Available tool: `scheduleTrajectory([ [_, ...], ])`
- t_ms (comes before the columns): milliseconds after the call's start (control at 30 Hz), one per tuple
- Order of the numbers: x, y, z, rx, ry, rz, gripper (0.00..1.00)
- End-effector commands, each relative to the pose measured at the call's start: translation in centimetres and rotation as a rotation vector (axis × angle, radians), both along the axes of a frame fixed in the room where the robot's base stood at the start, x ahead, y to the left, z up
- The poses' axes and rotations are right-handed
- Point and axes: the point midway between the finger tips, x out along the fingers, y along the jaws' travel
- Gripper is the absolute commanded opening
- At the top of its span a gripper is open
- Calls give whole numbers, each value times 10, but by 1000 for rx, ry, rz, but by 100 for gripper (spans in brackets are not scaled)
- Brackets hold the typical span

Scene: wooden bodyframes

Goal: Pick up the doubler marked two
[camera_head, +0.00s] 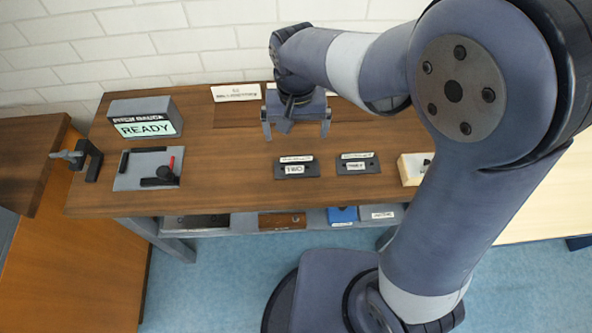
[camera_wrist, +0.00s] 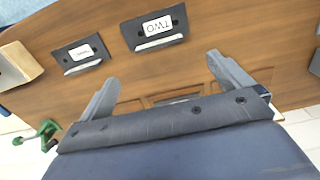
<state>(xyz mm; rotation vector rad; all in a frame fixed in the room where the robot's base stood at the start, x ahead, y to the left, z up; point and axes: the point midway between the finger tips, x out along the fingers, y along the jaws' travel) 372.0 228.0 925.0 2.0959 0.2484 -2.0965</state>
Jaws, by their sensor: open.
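The doubler marked TWO (camera_head: 296,171) is a small dark flat plate with a white label, lying on the wooden bench near its front edge. In the wrist view the doubler marked TWO (camera_wrist: 155,27) shows at the top middle, just beyond the fingertips, its label upside down. A similar dark plate (camera_head: 357,165) lies right of it; its label is too small to read surely. It also shows in the wrist view (camera_wrist: 82,53), to the left. My gripper (camera_head: 296,133) is open and empty, above the bench and behind the TWO plate. Its fingers (camera_wrist: 163,68) are spread wide.
The bench (camera_head: 225,180) is clear around the plates. A READY display box (camera_head: 145,118) and a grey plate with a red-tipped part (camera_head: 147,168) stand left. A pale block (camera_head: 412,170) sits right of the plates. A white sign (camera_head: 235,92) stands behind.

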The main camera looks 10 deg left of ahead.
Motion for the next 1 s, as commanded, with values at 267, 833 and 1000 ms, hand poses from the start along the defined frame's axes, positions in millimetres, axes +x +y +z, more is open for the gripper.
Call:
scheduleTrajectory([
  [267, 0, 0, -32, 0, 1, 0, 98],
  [833, -6, -2, -84, 0, 0, 0, 98],
  [1000, -6, -2, -84, 0, 0, 0, 94],
])
